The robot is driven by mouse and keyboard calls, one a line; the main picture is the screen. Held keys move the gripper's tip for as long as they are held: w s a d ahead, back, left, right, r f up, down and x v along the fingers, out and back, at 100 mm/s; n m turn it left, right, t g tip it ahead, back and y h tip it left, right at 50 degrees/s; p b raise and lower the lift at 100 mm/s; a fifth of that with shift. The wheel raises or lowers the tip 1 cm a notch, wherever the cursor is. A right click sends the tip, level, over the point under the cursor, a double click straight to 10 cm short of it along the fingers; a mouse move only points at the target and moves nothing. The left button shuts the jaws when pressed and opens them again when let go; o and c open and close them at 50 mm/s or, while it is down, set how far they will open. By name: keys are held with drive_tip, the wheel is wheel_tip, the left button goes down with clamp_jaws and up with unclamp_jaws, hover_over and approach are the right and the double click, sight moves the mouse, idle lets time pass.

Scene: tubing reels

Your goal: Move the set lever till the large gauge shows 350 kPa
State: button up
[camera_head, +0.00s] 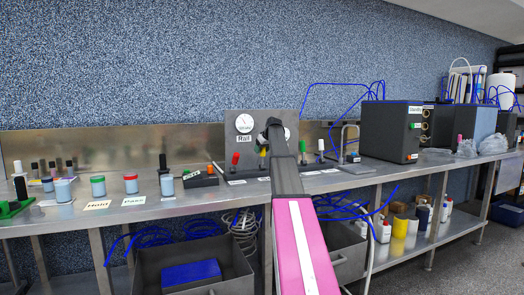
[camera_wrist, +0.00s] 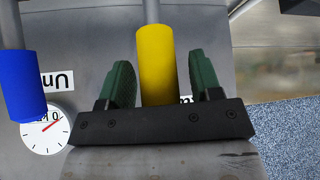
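The large gauge (camera_head: 244,123) is a white dial on a grey panel above a "Rail" label; its reading is too small to tell. A second dial (camera_head: 287,134) is partly hidden behind my arm. My gripper (camera_wrist: 163,82) is open, its green fingers on either side of a yellow lever handle (camera_wrist: 157,60). A narrow gap shows on the right; contact on the left cannot be told. A blue handle (camera_wrist: 24,75) is left of it, by a white dial with a red needle (camera_wrist: 45,130). A red handle (camera_head: 235,158) stands at the panel's left. Which is the set lever cannot be read.
A dark box (camera_head: 390,130) with blue tubing stands right of the panel. Capped jars (camera_head: 98,187) and label cards (camera_head: 134,201) are on the bench's left. A grey bin (camera_head: 190,268) is beneath. Bare bench shows along the front edge.

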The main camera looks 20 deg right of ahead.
drive_tip(key=shift+s+r, duration=0.1)
drive_tip(key=v, duration=1)
drive_tip(key=shift+s+r, duration=0.2)
drive_tip(key=shift+r, duration=0.1)
idle(1.7)
